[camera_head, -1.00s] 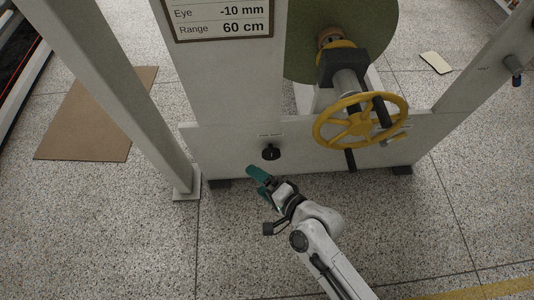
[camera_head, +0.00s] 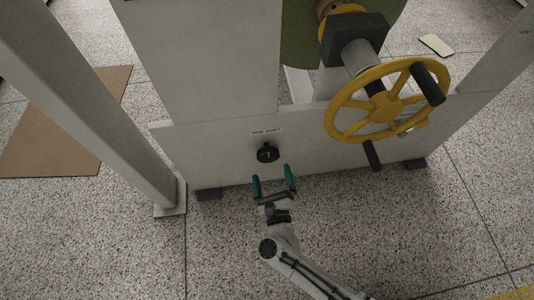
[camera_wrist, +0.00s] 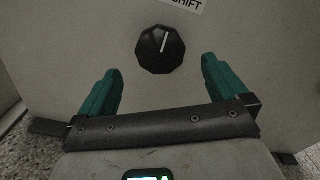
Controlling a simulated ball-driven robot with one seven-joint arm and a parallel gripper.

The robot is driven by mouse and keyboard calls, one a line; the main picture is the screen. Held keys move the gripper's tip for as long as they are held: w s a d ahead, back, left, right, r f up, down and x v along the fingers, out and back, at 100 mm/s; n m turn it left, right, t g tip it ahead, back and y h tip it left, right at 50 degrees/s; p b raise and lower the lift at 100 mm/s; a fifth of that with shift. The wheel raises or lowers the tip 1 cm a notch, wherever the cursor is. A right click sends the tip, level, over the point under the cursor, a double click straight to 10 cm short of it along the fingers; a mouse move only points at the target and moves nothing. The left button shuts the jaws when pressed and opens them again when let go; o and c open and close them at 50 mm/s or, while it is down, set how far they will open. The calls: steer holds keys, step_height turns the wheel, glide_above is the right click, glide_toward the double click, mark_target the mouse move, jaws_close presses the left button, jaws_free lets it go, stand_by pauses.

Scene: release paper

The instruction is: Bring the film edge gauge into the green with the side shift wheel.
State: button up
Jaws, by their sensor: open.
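The side shift wheel (camera_head: 267,153) is a small black knob on the pale lower panel, under a label reading SIDE SHIFT. In the wrist view the knob (camera_wrist: 160,49) shows a white pointer line tilted slightly right of upright. My gripper (camera_head: 272,174) is open, its two teal fingers spread just below the knob and apart from it. In the wrist view the fingers of my gripper (camera_wrist: 160,75) lie left and right below the knob, with nothing between them. The film edge gauge is not in view.
A large yellow handwheel (camera_head: 385,100) with black handles juts out at the right of the panel (camera_head: 210,150). A pale upright post (camera_head: 95,100) stands at the left. A brown mat (camera_head: 65,130) lies on the floor. The floor in front is clear.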

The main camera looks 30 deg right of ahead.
mark_target(268, 158)
steer(key=b+x, duration=0.1)
steer(key=x, duration=0.7)
steer(key=shift+w+b, duration=0.25)
steer(key=shift+b, duration=0.15)
steer(key=shift+c, duration=0.2)
steer(key=c, duration=0.9)
steer(key=shift+c, duration=0.2)
